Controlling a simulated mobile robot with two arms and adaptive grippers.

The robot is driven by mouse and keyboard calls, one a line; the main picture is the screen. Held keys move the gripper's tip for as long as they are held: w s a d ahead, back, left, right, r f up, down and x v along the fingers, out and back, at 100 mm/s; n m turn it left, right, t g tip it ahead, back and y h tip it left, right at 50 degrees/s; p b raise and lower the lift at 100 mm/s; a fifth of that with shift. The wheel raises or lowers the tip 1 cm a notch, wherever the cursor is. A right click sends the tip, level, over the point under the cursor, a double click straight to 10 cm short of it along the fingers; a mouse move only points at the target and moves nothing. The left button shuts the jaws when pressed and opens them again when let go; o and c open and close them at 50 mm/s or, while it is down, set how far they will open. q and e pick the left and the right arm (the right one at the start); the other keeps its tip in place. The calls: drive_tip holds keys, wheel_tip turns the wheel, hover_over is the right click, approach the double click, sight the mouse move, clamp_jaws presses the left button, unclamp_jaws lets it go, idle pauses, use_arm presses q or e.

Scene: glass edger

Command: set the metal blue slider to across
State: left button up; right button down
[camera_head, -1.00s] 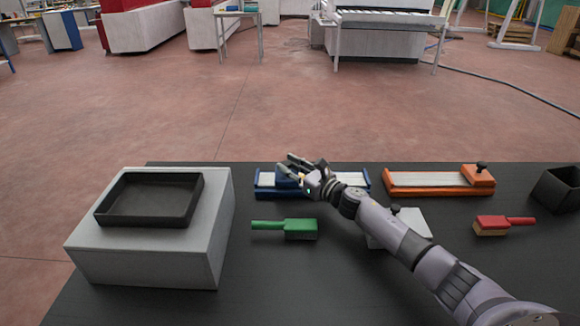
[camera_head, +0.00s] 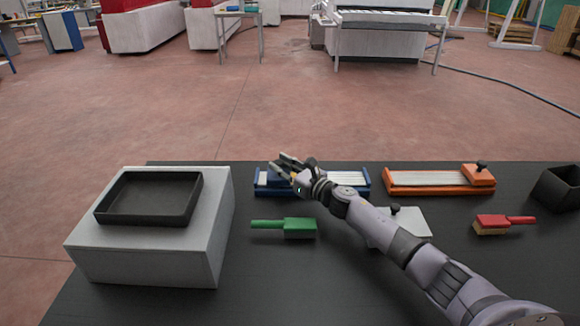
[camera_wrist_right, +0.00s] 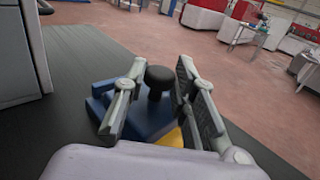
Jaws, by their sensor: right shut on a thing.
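The blue slider track (camera_head: 363,181) with a pale metal strip lies at the back of the black table. Its blue sliding block (camera_head: 268,180) is at the left end, partly hidden by my right gripper (camera_head: 283,168). In the right wrist view the block (camera_wrist_right: 150,121) carries a black knob (camera_wrist_right: 158,78). My left gripper is not in view.
An orange slider (camera_head: 438,181) is to the right of the blue one. A green brush (camera_head: 298,228), a red brush (camera_head: 490,227), a white plate (camera_head: 412,218) and a black bin (camera_head: 560,187) are on the table. A black tray (camera_head: 150,215) sits on a grey box (camera_head: 160,262) at left.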

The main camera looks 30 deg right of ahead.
drive_tip(key=shift+w+a+r, duration=0.1)
drive_tip(key=shift+w+a, duration=0.25)
drive_tip(key=shift+a, duration=0.25)
drive_tip(key=shift+w+a+r, duration=0.1)
drive_tip(key=shift+w+a, duration=0.2)
drive_tip(key=shift+a, duration=0.25)
drive_tip(key=c, duration=1.8)
unclamp_jaws()
drive_tip(key=o, duration=0.5)
drive_tip(key=shift+a+f, duration=0.1)
drive_tip(key=shift+s+d+f, duration=0.1)
drive_tip(key=shift+s+d, duration=0.1)
drive_tip(key=v, duration=1.1)
drive_tip(key=shift+s, duration=0.3)
